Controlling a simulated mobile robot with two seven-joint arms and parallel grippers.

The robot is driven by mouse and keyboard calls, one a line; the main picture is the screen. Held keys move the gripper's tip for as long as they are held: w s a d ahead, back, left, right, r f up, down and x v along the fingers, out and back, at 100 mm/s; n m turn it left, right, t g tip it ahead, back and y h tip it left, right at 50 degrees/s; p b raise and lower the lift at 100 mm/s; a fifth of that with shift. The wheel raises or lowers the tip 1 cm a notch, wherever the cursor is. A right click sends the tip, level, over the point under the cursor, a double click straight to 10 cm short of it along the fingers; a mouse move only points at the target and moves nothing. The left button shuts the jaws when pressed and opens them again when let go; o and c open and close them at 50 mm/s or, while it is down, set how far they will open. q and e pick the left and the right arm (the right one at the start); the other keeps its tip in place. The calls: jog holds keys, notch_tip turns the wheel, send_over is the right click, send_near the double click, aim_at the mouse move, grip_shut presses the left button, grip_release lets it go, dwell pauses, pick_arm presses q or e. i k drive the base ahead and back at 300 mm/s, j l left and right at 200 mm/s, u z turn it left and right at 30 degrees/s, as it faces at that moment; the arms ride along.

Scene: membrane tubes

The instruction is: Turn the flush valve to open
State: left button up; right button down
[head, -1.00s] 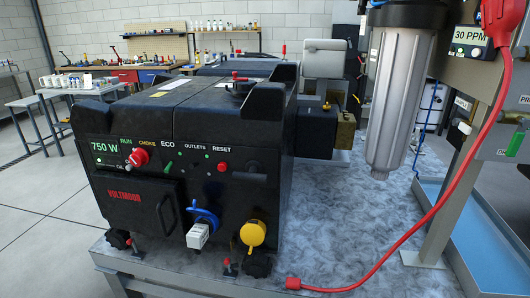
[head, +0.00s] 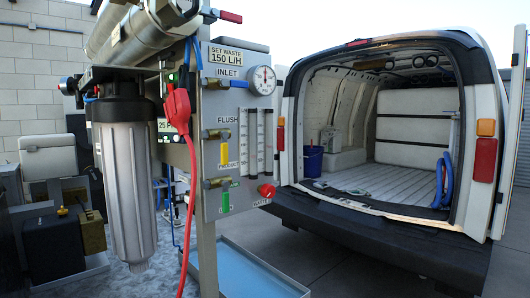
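The flush valve (head: 215,133) sits on the grey panel (head: 240,62) in the middle of the head view, just under the FLUSH label (head: 228,121). It has a brass body, and its yellow handle (head: 224,153) hangs straight down. Neither of my grippers is in view, and nothing touches the valve.
A second brass valve with a green handle (head: 226,200) is below. A red knob (head: 267,190), flow tubes and a gauge (head: 263,80) are beside them. A red cable (head: 180,110) and filter housing (head: 128,180) stand left. An open van (head: 380,235) is at right.

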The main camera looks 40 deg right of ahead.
aim_at(224, 135)
jog(key=z, duration=1.2)
